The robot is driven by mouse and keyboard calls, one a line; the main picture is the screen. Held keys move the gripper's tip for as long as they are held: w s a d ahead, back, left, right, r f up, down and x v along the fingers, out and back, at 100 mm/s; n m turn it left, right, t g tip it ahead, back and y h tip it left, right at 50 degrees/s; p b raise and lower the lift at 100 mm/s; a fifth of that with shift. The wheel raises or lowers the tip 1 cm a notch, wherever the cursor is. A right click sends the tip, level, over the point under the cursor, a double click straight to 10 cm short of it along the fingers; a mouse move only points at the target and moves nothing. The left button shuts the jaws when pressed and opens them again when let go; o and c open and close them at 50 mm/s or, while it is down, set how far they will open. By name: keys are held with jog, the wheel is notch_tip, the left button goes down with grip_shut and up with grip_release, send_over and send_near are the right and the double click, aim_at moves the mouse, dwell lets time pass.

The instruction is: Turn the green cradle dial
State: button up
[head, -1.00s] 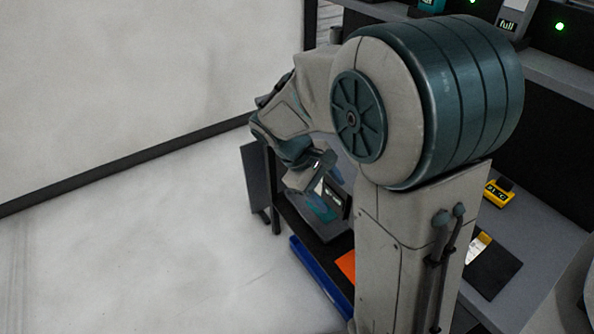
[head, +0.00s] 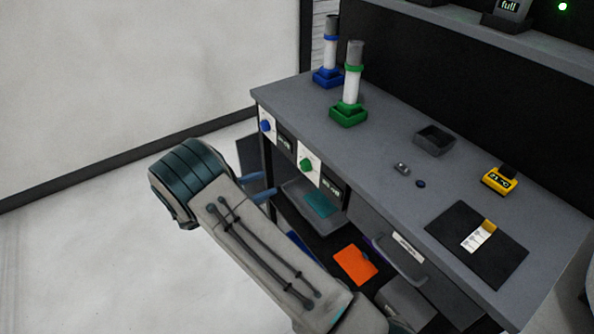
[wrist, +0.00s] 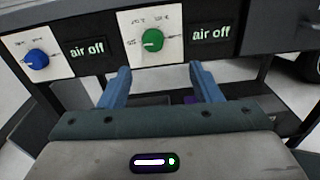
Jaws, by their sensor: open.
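The green dial (head: 306,165) sits on a white panel on the front edge of the workbench, below the green cradle (head: 348,116) with its white roll. In the wrist view the green dial (wrist: 152,40) is just beyond my gripper (wrist: 160,80), roughly centred between its two blue fingers and above them in the picture. The fingers are apart, empty and not touching the dial. A display reading "air off" (wrist: 210,34) is right of it. In the head view my gripper's blue fingers (head: 264,187) show left of the dial, partly hidden by my arm.
A blue dial (wrist: 37,59) with its own "air off" display (wrist: 87,51) is to the left, below the blue cradle (head: 327,78). Under the bench are a grey tray (head: 296,192) and an orange sheet (head: 354,264). Floor left of the bench is clear.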

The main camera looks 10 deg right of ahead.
aim_at(302, 166)
jog(key=shift+n+t, duration=0.4)
jog(key=x, duration=0.8)
jog(key=p+x, duration=0.1)
jog(key=x, duration=0.4)
jog(key=shift+w+a+f, duration=0.15)
jog(key=shift+w+f, duration=0.15)
jog(key=shift+f, duration=0.1)
jog(key=c, duration=1)
